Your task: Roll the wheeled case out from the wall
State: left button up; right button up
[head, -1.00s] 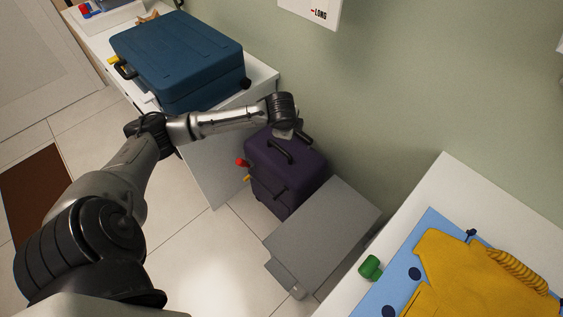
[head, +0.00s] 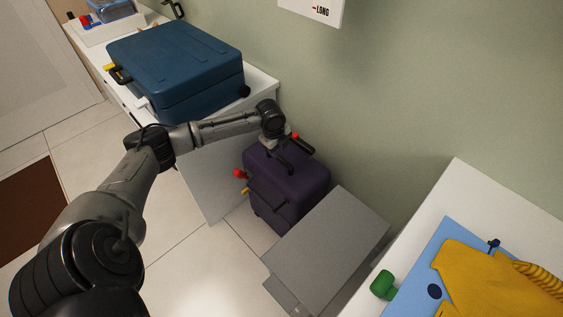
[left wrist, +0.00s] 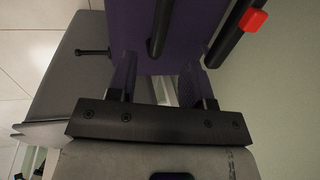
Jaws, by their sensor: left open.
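The purple wheeled case (head: 292,193) stands upright on the floor near the wall, between a white cabinet and a grey box. Its dark pull handle with a red button (head: 295,136) is at the top on the wall side, and a dark carry handle (head: 284,166) lies nearer me. My left gripper (head: 272,142) is over the top of the case. In the left wrist view its fingers (left wrist: 160,82) are apart with nothing between them, pointing at the purple case (left wrist: 178,25); the pull handle with red button (left wrist: 248,22) is on the right. My right gripper is not in view.
A grey box (head: 332,238) stands close on the case's right. A blue suitcase (head: 175,62) lies on the white cabinet (head: 262,84) at left. A white surface at right holds a green item (head: 383,285) and yellow clothing (head: 475,285). Tiled floor (head: 185,235) is open in front.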

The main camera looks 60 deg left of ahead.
aim_at(282, 159)
pick_arm(q)
jog(key=f+b, duration=0.1)
jog(key=f, duration=0.2)
jog(key=w+f+b, duration=0.1)
jog(key=f+b, duration=0.1)
jog(key=f, duration=0.2)
jog(key=shift+w+a, duration=0.15)
jog(key=shift+w, duration=0.05)
grip_shut()
dwell(0.4)
